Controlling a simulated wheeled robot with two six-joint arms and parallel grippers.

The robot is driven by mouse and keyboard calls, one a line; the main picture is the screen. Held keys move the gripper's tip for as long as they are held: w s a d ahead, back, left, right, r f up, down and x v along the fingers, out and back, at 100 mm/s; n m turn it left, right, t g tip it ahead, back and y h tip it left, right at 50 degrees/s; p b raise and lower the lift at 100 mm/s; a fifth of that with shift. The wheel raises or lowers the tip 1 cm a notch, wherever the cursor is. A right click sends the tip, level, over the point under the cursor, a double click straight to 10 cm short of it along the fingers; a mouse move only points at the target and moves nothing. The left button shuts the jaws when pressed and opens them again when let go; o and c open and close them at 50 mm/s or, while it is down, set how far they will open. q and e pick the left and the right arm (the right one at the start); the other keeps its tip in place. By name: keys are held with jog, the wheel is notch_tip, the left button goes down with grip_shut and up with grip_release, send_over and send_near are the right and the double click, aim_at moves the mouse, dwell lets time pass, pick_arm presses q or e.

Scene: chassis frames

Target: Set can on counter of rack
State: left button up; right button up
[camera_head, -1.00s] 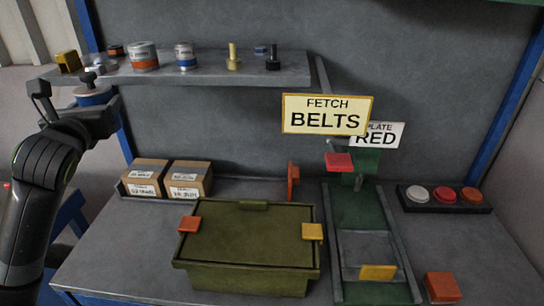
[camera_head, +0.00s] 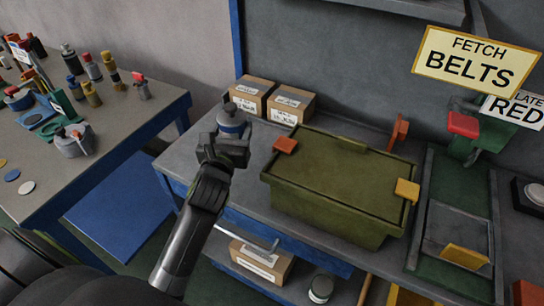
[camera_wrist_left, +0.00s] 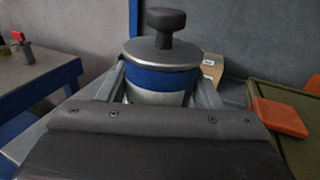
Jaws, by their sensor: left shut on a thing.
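A can (camera_head: 232,121) with a blue band, a grey lid and a dark knob is held in my left gripper (camera_head: 228,140). In the left wrist view the can (camera_wrist_left: 161,75) stands upright between the two fingers (camera_wrist_left: 160,98). In the head view it is over the left part of the rack's grey counter (camera_head: 190,150), left of the olive bin. I cannot tell whether its base touches the counter, as the gripper hides it. My right gripper is not in view.
Two cardboard boxes (camera_head: 250,92) stand behind the can. The olive bin (camera_head: 340,185) with orange and yellow tabs is to the right. A lower shelf holds a box (camera_head: 262,262) and a tin (camera_head: 320,289). A side table (camera_head: 110,130) with bottles stands left.

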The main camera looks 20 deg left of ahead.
pick_arm(q)
notch_tip(320, 180, down, 6)
jog(key=shift+b, duration=0.75)
notch_tip(320, 180, down, 4)
jog(key=shift+r+b, duration=0.15)
jog(key=shift+b, duration=0.65)
jog(key=o, duration=0.9)
jog(key=shift+f, duration=0.2)
jog(key=o, duration=0.5)
